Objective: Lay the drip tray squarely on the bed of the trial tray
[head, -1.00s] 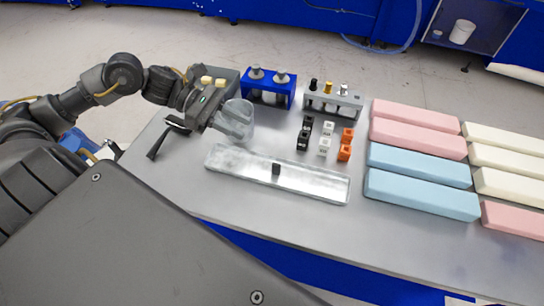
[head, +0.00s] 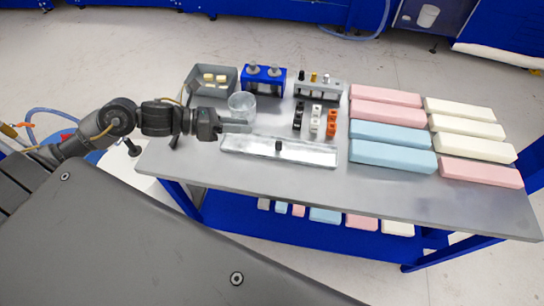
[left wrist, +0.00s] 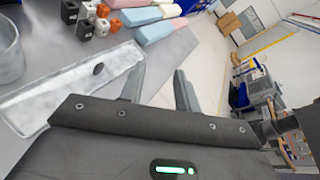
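A long, shallow silvery tray (head: 310,153) with a small black knob (head: 278,146) lies flat on the grey tabletop, and I take it to be the drip tray. It also shows in the left wrist view (left wrist: 65,92), to the left of the fingers. I cannot tell which thing is the trial tray. My left gripper (head: 238,125) is at the tray's left end, by its back edge and in front of the clear beaker. In the left wrist view its two fingers (left wrist: 160,90) stand apart with nothing between them. My right gripper is not in view.
The clear beaker (head: 242,106) stands close behind my left gripper. A grey bin (head: 206,92) with cream blocks, a blue rack (head: 263,87) and a grey rack (head: 318,92) stand behind. Small black, white and orange blocks (head: 331,122) and foam bars (head: 390,160) lie right. The front strip is clear.

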